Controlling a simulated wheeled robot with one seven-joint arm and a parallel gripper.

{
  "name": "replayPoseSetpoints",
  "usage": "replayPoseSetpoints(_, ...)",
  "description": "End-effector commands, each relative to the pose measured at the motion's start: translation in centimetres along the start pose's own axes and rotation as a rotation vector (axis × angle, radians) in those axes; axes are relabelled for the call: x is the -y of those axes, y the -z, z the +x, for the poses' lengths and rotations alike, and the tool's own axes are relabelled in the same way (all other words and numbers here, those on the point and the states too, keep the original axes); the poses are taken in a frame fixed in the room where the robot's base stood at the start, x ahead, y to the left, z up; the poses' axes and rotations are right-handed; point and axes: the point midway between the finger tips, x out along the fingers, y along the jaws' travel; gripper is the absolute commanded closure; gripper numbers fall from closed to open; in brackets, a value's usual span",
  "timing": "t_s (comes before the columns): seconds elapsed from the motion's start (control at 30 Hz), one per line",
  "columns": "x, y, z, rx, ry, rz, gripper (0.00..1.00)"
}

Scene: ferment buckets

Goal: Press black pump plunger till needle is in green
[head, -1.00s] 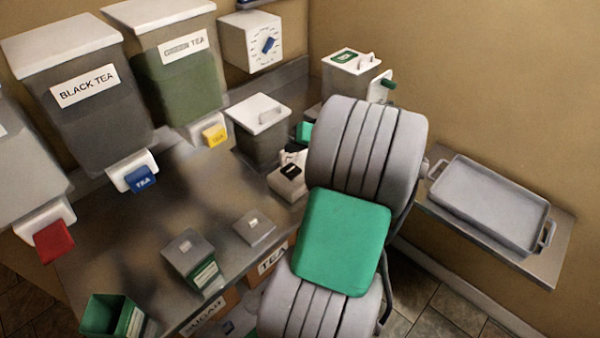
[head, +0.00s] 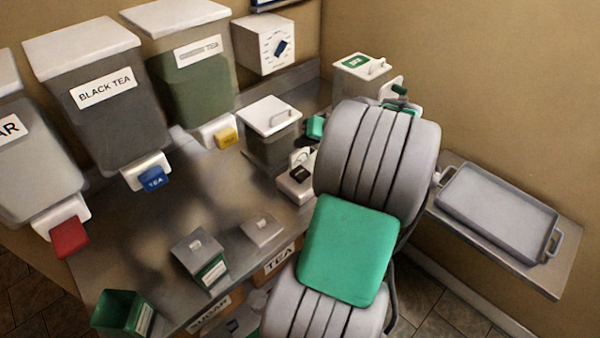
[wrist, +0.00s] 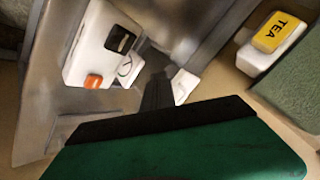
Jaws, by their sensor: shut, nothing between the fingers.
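The pump unit is a small white box (head: 296,184) on the steel counter, left of my arm in the head view. In the wrist view the white box (wrist: 90,50) shows a black square part (wrist: 120,39), which looks like the plunger, and an orange knob (wrist: 93,81). A small round white dial (wrist: 128,69) sits beside them; its needle and any green band are too small to read. My gripper (wrist: 158,85) is shut and empty, its dark fingers beside the box and apart from the black part. In the head view the gripper is mostly hidden behind my arm.
A lidded grey container (head: 270,135) stands just behind the pump. Dispensers with a blue tap (head: 153,179) and a yellow tap (head: 227,137) line the back. Grey tins (head: 200,260) stand at the front. A tray (head: 497,213) lies on a shelf at right. The counter's middle is clear.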

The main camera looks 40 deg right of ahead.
Motion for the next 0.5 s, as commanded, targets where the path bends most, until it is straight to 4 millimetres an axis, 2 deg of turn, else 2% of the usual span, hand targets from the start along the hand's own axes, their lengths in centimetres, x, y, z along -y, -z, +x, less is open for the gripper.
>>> replayPoseSetpoints(0.5, -3.8, -3.8, 5.2, 0.001, 0.0, 0.001, 1.0)
